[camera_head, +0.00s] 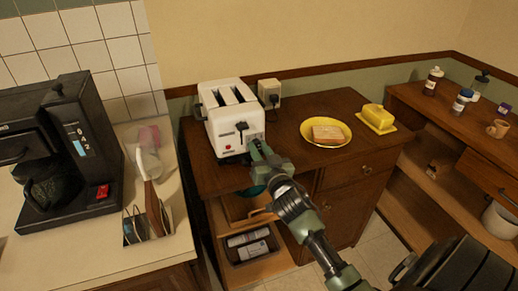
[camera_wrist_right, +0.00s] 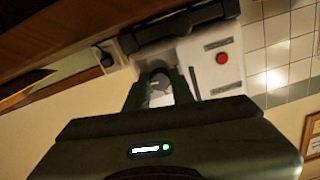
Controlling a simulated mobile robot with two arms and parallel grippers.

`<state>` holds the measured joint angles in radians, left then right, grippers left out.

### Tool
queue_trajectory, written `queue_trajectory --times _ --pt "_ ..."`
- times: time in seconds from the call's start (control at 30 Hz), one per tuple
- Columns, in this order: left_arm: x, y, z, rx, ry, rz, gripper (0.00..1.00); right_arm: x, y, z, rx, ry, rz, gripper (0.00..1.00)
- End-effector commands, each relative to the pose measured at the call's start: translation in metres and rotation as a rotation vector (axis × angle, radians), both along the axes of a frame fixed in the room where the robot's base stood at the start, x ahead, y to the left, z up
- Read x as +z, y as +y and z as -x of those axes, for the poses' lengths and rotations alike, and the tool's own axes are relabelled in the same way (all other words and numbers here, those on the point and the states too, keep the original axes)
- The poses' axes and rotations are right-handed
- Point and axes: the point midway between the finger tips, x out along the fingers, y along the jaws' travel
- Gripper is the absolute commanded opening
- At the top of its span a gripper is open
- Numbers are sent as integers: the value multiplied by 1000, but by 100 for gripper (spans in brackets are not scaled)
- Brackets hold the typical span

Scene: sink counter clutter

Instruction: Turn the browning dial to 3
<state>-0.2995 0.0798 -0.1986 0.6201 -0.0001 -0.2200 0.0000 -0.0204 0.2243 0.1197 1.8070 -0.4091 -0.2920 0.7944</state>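The white toaster (camera_head: 228,120) stands on the brown wooden cabinet, with two dark slots on top and a dark lever and red button on its front. My right gripper (camera_head: 257,148) is at the lower right of that front and covers the dial there in the head view. In the right wrist view, the grey round dial (camera_wrist_right: 160,82) shows between the two fingers of my right gripper (camera_wrist_right: 161,88). The fingers stand on either side of it; whether they press on it is unclear. The dial's marks are unreadable. My left gripper is out of view.
A yellow plate (camera_head: 305,135) with bread (camera_head: 327,134) and a yellow butter dish (camera_head: 376,118) stand right of the toaster. A wall outlet (camera_head: 269,92) is behind it. A black coffee maker (camera_head: 65,150) is on the left counter.

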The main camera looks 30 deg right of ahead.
Motion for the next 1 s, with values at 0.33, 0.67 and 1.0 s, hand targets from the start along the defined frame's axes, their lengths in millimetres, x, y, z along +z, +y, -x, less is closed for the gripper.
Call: queue_trajectory --times 0.33,0.67,1.0 --pt "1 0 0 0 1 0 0 0 0 0 0 7 26 0" --pt "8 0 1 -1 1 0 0 1 0 0 0 51 212 0" --pt "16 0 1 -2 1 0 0 1 -1 0 0 125 522 0"
